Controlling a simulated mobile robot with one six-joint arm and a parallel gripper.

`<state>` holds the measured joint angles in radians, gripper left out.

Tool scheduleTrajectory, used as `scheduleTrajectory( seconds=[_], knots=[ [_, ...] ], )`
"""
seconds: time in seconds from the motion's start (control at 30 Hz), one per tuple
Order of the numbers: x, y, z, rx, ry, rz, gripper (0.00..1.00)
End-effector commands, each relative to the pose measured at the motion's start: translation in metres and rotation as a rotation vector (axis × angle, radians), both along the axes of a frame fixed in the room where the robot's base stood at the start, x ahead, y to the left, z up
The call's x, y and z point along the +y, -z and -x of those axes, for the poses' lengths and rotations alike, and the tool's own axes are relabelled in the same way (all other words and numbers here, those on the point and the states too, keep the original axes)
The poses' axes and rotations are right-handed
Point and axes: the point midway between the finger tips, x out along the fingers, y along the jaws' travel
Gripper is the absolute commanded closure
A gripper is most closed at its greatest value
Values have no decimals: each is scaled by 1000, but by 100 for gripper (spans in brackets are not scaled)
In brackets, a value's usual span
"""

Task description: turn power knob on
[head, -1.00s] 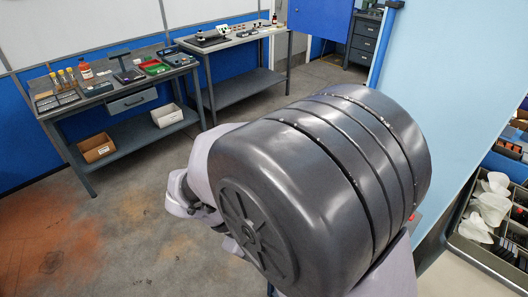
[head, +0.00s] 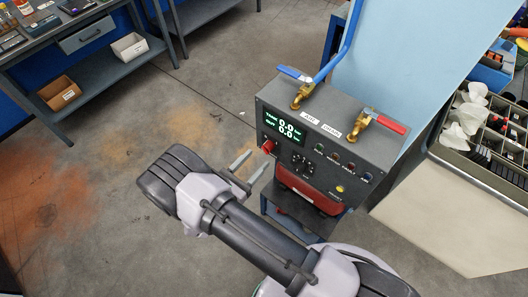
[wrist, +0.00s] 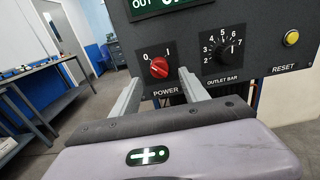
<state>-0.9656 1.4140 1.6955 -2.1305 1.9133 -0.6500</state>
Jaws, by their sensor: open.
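The power knob (wrist: 159,67) is a red rotary knob on the dark panel, below the display and above the word POWER, with 0 and 1 marked over it. I cannot tell for sure which mark it points at. A red knob also shows at the panel's left in the head view (head: 268,146). My gripper (wrist: 161,80) is open and empty. In the wrist view its two fingers reach toward the panel, one on each side of the red knob, without visible contact. In the head view my gripper (head: 249,163) is just left of the panel box.
The panel box (head: 375,152) carries a lit display (head: 285,129), a blue-handled valve (head: 298,85) and a red-handled valve (head: 375,122). A black outlet knob (wrist: 222,52) and a yellow reset button (wrist: 291,37) are to the right.

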Motion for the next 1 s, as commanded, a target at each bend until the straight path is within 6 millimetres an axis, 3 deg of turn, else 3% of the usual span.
scheduleTrajectory(
  seconds=[0.2, 0.57, 0.83, 1.0],
  knots=[
    [-25, 1, -32, -1, 2, -1, 48],
    [-31, 0, -40, -1, 0, -1, 48],
    [-31, 0, -39, -1, 1, -1, 97],
    [-31, 0, -39, -2, 1, -2, 100]
  ],
)
